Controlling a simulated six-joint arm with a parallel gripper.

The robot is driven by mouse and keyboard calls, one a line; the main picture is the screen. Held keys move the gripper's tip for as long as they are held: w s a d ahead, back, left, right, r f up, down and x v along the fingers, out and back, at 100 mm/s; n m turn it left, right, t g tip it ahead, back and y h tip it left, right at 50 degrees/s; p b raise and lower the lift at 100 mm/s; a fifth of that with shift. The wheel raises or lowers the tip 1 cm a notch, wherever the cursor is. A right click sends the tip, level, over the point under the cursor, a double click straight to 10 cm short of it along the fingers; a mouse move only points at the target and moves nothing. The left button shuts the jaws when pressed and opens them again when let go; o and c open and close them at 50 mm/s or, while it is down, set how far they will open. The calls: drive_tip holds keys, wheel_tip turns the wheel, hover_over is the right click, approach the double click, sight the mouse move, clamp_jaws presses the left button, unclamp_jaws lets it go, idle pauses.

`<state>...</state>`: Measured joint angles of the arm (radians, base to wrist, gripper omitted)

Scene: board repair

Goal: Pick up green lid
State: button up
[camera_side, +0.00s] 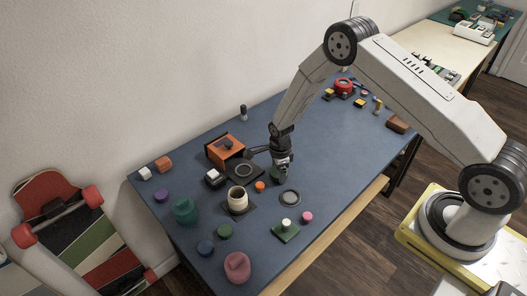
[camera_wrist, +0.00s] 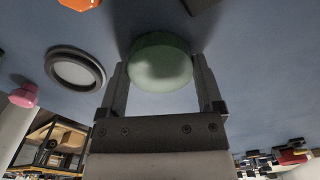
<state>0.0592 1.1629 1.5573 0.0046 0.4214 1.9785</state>
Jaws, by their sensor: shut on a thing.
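The green lid (camera_wrist: 160,58) is a round, dull green disc between the two fingers of my gripper in the wrist view. My gripper (camera_side: 281,171) points down over the middle of the blue table in the side view and is shut on the lid. The lid's green edge (camera_side: 275,174) shows at the fingertips, partly hidden by the gripper. I cannot tell whether the lid touches the table or is just above it.
A grey ring (camera_side: 290,198) lies close by on the blue table (camera_side: 330,160). An orange piece (camera_side: 259,186), a cream pot (camera_side: 238,199) and an orange box (camera_side: 225,147) stand to the left. A green square with a white peg (camera_side: 286,226) and a pink piece (camera_side: 307,216) are nearer the front.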

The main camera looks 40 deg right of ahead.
drive_tip(key=shift+r, duration=0.55)
drive_tip(key=s+r, duration=1.1)
drive_tip(key=s, duration=0.3)
drive_tip(key=shift+a+r, duration=0.3)
drive_tip(key=shift+w, duration=0.1)
drive_tip(key=w+a+n, duration=0.6)
drive_tip(key=w+a, duration=0.7)
drive_tip(key=a, duration=0.3)
drive_tip(key=shift+w+a, duration=0.25)
drive_tip(key=shift+a, duration=0.1)
